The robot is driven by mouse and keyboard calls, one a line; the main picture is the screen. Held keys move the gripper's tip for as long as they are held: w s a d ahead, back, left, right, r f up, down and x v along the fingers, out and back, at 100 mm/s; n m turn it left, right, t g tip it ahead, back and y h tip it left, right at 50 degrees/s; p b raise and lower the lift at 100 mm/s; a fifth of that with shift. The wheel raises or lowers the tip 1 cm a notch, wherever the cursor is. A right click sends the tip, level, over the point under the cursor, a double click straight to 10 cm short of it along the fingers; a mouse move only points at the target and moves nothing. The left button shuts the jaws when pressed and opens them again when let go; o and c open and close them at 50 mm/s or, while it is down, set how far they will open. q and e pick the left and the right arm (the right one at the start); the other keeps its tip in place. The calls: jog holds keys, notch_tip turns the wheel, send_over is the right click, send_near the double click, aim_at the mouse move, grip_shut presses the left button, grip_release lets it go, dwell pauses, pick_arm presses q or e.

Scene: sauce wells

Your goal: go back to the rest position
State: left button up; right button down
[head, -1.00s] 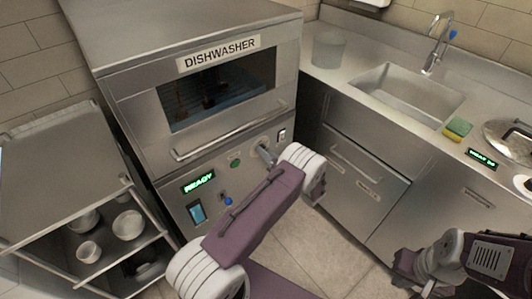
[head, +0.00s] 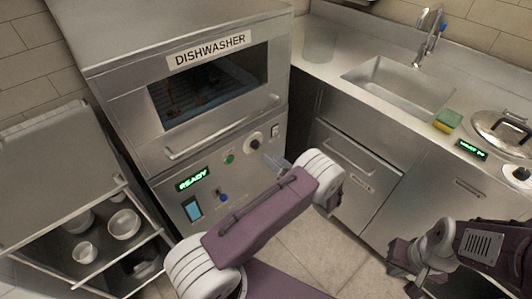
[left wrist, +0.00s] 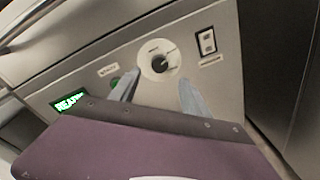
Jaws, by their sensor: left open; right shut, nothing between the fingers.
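My left gripper (head: 274,161) is in front of the dishwasher (head: 120,90) control panel, just below and right of the round knob (head: 254,141). In the left wrist view its two fingers (left wrist: 158,92) are apart, with nothing between them, and the knob (left wrist: 158,60) shows beyond them. The fingers look clear of the knob. My left arm is stretched out from the bottom of the head view.
The sink counter (head: 330,72) holds a green and yellow sponge (head: 447,121) and a lidded pan (head: 500,130). Cabinets (head: 345,195) are right of my left arm. Floor shows between them.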

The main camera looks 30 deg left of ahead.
pick_arm(q)
jog(key=shift+s+d, duration=0.15)
jog(key=shift+d, duration=0.15)
